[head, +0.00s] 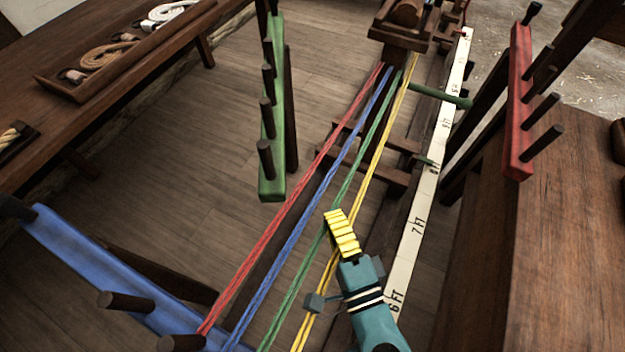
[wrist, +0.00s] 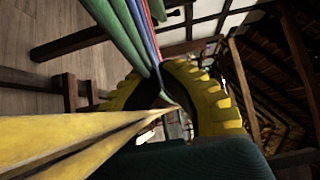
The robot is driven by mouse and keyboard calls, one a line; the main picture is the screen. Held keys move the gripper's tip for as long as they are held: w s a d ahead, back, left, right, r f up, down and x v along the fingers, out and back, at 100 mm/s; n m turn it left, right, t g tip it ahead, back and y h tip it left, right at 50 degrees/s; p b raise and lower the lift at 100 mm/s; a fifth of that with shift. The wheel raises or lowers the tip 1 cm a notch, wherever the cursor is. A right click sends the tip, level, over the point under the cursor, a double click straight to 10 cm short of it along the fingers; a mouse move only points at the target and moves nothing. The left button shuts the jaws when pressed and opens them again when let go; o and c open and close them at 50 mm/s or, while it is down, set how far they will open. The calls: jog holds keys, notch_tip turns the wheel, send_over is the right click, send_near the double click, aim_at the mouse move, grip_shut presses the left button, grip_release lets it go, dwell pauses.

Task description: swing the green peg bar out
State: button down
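The green peg bar (head: 272,120) is to the left of the strands in the head view, with several dark pegs along it and a dark post right behind it. It looks upright, and its lower end is near the red strand. My gripper (head: 340,232), with yellow ridged fingers, is lower right of the bar, over the green and yellow strands, and well apart from the bar. In the wrist view the two fingers (wrist: 165,95) stand apart with a gap between them, and strands run across and past that gap. I cannot tell whether a finger touches a strand. The green bar is not clearly seen there.
Red, blue, green and yellow strands (head: 345,172) run to a wooden block (head: 400,40). A blue peg bar (head: 110,270) is lower left, a red peg bar (head: 518,110) right. A green rod (head: 440,97) lies near the white scale (head: 430,170).

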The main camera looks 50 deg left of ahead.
jog(key=w+a+b, duration=0.1)
jog(key=a+b, duration=0.1)
jog(key=a, duration=0.8)
jog(key=shift+a+b, duration=0.3)
jog(key=shift+a, duration=0.1)
